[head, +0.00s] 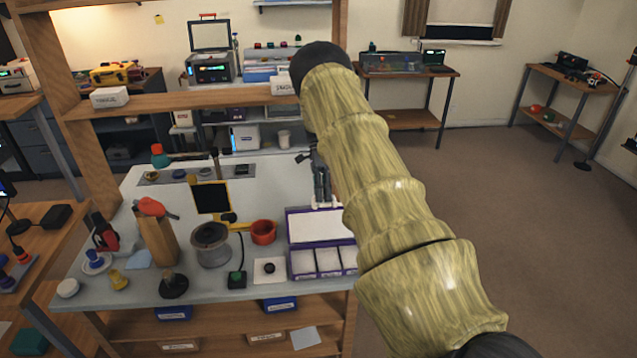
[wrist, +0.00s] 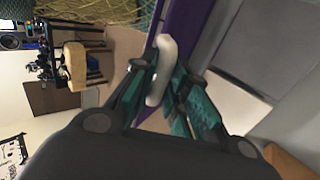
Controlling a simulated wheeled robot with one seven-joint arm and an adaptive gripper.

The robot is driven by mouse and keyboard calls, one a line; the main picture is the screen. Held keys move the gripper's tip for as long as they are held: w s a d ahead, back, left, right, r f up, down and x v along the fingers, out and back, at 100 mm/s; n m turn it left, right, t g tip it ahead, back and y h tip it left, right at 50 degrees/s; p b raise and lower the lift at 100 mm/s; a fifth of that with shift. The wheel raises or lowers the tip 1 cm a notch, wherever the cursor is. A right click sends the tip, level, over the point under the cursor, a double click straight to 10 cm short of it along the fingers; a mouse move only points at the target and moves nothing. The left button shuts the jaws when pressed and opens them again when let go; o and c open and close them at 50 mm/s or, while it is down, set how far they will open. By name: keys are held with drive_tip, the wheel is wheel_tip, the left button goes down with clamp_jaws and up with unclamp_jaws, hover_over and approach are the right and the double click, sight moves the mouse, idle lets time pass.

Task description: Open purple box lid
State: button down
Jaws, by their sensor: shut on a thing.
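The purple box (head: 318,273) stands at the right end of the workbench, with white compartments along its front. Its lid (head: 318,226), white inside with a purple edge, stands raised behind the compartments. My gripper (head: 324,200) is at the lid's upper edge in the head view, partly behind my arm. In the wrist view my gripper (wrist: 160,85) is shut on a white curved handle (wrist: 163,68) beside a purple edge (wrist: 181,30). My arm hides part of the box's right side in the head view.
A red bowl (head: 263,232), a grey pot (head: 210,244) and a small green-based device (head: 236,279) stand left of the box. A black panel (head: 212,198) is behind them. A wooden post rises behind my arm. Open floor (head: 560,230) lies to the right.

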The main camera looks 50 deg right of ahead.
drive_tip(key=shift+w+d+f, duration=0.15)
drive_tip(key=shift+d+f, duration=0.05)
drive_tip(key=shift+f, duration=0.2)
drive_tip(key=shift+d, duration=0.1)
drive_tip(key=c, duration=1.4)
unclamp_jaws()
drive_tip(key=shift+w+d, duration=0.1)
drive_tip(key=shift+r, duration=0.15)
